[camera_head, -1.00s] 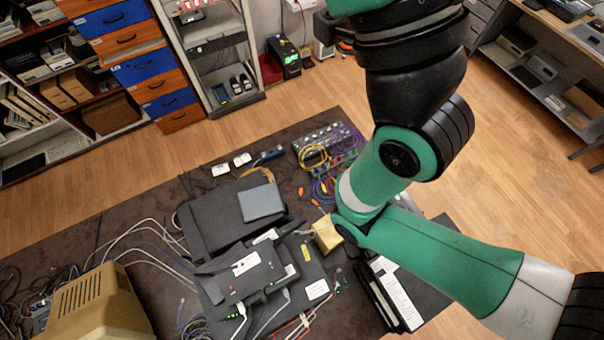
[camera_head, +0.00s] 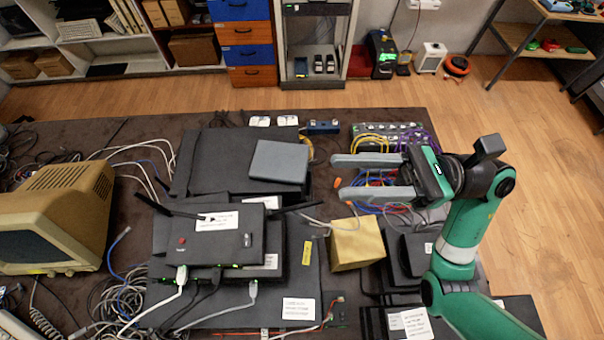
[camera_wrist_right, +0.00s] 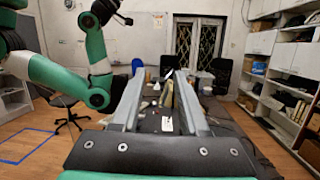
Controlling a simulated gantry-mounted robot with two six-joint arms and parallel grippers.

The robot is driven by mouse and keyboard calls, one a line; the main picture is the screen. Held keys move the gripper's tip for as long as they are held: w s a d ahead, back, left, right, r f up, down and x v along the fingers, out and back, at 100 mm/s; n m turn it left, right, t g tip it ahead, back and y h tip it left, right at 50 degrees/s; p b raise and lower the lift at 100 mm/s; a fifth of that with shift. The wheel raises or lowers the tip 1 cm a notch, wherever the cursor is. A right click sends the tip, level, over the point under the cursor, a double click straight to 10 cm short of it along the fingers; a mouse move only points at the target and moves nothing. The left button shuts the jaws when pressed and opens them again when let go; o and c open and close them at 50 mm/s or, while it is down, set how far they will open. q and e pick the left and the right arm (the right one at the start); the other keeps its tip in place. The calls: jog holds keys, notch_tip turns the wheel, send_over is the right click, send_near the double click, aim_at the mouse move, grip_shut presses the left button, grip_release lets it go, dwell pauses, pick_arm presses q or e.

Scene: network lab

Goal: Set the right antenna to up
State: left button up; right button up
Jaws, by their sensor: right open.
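The dark router (camera_head: 225,248) lies among cables on the table in the head view, with a white label on top. Its right antenna (camera_head: 294,208) is a thin black rod that leans out to the right, nearly flat. Its left antenna (camera_head: 154,206) leans out to the left. My right gripper (camera_head: 339,177) is open and empty, to the right of and beyond the right antenna, apart from it. Its fingers point left. In the right wrist view its two fingers (camera_wrist_right: 163,88) are spread. Part of a green arm of mine shows there, but no left gripper fingers.
A yellowish box (camera_head: 357,244) stands right of the router, below my right gripper. A grey box (camera_head: 279,161) lies behind the router. A patch panel with coloured cables (camera_head: 385,137) is beyond the gripper. An old beige monitor (camera_head: 62,215) stands at the left.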

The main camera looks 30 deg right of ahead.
aim_at(309, 203)
jog(key=d+f+m+t+h+b, duration=0.1)
jog(key=d+f+m+h+b, duration=0.15)
jog(key=f, duration=0.65)
jog(key=d+f+m+t+h+b, duration=0.1)
jog(key=d+f+h+b, duration=0.15)
jog(key=f, duration=0.55)
pick_arm(q)
notch_tip(309, 203, down, 9)
jog(key=shift+r, duration=0.15)
pick_arm(e)
jog(key=shift+y, duration=0.4)
jog(key=x, duration=1.1)
jog(key=shift+w+a+f, duration=0.2)
jog(key=shift+a+f, duration=0.1)
grip_shut()
